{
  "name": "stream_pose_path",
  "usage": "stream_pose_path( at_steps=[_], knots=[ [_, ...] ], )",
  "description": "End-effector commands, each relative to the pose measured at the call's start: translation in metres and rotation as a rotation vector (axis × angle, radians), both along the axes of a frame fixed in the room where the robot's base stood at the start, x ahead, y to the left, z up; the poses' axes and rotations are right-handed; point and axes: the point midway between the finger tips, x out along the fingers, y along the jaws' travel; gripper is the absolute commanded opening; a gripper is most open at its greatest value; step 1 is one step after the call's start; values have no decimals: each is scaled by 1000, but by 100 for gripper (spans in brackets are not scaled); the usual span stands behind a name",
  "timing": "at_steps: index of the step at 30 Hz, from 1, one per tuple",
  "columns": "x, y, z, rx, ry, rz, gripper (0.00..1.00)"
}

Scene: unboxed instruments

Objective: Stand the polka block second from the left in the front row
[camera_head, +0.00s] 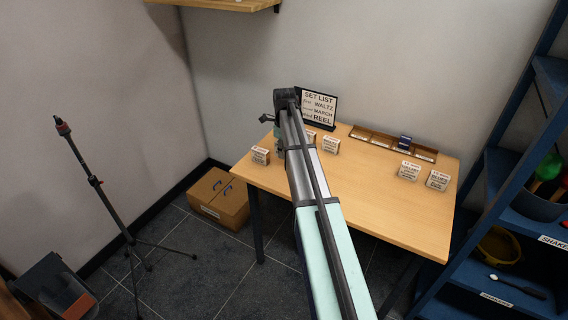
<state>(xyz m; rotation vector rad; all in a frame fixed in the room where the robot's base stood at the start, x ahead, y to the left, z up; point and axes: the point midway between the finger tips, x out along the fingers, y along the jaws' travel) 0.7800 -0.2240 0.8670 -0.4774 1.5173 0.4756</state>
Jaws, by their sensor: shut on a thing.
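Several small pale blocks with printed faces stand on the wooden table (375,195). One block (261,155) is at the left edge. Another block (331,145) is right of my arm, with one more (310,136) partly hidden behind the arm. Two blocks, a nearer one (438,180) and its neighbour (408,171), stand at the right. Their labels are too small to read, so I cannot tell which is the polka block. My arm reaches over the left part of the table. Its own links hide my gripper's fingers and anything between them.
A set list sign (318,108) reads WALTZ, MARCH, REEL. A low wooden rack (367,134) at the back has labelled slots; a dark blue item (404,142) stands in one. A blue shelf (488,190) is at right, a tripod stand (96,180) at left. The table's middle front is clear.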

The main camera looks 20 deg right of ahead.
Motion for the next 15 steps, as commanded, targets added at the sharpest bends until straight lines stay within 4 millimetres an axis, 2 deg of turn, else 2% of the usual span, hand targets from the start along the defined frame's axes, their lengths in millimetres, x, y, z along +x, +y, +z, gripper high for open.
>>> stream_pose_path(
  at_steps=[3,11,15],
  knots=[
    [-1,0,-18,0,1,0,0],
    [0,0,-33,1,1,0,0],
    [0,0,-51,0,3,1,0]
  ],
)
